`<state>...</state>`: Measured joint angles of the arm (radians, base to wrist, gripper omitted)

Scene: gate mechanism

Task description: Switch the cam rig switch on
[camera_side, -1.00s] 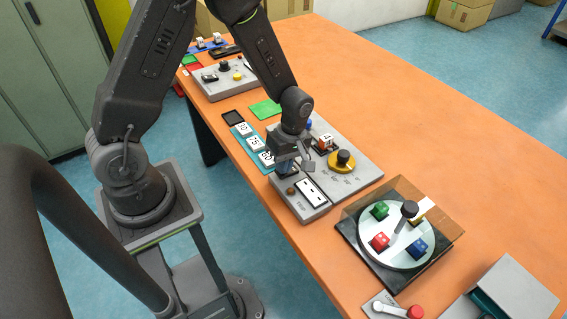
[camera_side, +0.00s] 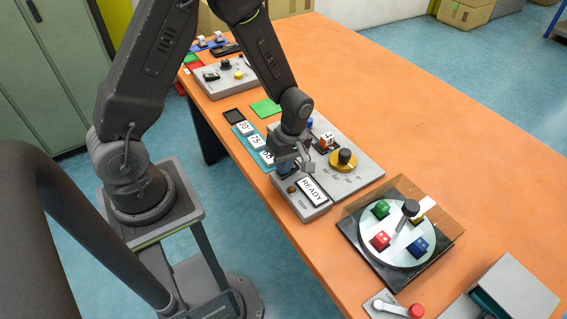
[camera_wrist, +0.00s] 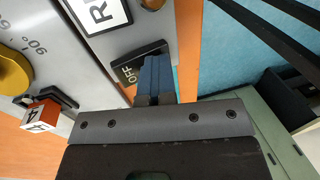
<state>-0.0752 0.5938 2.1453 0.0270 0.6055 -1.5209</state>
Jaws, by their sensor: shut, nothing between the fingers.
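The cam rig (camera_side: 365,174) is a grey panel with a yellow dial (camera_side: 342,162) and a white READY sign (camera_side: 311,190). In the wrist view its switch (camera_wrist: 128,68) has a black plate with the word OFF showing. My gripper (camera_wrist: 155,82) is shut, with its blue fingertips over the switch plate, covering part of it. I cannot tell whether they touch it. In the side view my gripper (camera_side: 288,168) is low over the panel's near left part and hides the switch.
A small orange and white cube (camera_wrist: 40,115) sits on the panel near the dial. A numbered teal strip (camera_side: 243,131) lies left of the rig. A turntable (camera_side: 393,262) with coloured blocks stands at the right.

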